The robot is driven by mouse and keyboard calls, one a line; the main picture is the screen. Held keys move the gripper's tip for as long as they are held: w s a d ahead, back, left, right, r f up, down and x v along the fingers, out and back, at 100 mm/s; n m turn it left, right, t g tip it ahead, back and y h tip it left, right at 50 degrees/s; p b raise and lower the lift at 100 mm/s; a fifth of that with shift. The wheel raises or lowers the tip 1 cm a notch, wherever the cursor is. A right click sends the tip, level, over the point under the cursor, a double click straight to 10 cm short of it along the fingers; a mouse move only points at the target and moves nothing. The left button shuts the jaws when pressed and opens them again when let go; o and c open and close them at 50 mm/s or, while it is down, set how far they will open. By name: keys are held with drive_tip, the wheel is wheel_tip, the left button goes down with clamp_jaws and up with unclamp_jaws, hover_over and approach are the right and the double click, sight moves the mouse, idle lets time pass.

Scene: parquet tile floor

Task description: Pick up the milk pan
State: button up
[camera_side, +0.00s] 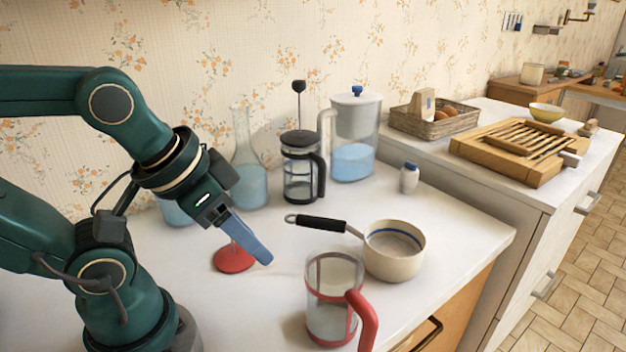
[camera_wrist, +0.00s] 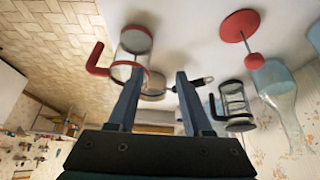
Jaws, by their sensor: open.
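The milk pan (camera_side: 393,265) is cream with a blue line inside and a black handle pointing left. It stands upright on the white counter in the side view. My gripper (camera_side: 266,258) is open and empty, to the left of the pan and apart from it, its blue fingers angled down and right. In the wrist view, the pan (camera_wrist: 153,96) shows beyond and between the open fingers of my gripper (camera_wrist: 159,72). There, the right finger covers part of its handle, and a glass jug overlaps its far side.
A red-handled glass jug (camera_side: 331,325) stands in front of the pan. A red-based item (camera_side: 230,261) is beside my fingers. A French press (camera_side: 298,185), glass flask (camera_side: 250,185), water pitcher (camera_side: 353,125) and small jar (camera_side: 409,178) stand behind. Counter right of the pan is clear.

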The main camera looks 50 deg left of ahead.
drive_tip(key=shift+o, duration=1.3)
drive_tip(key=shift+r, duration=0.1)
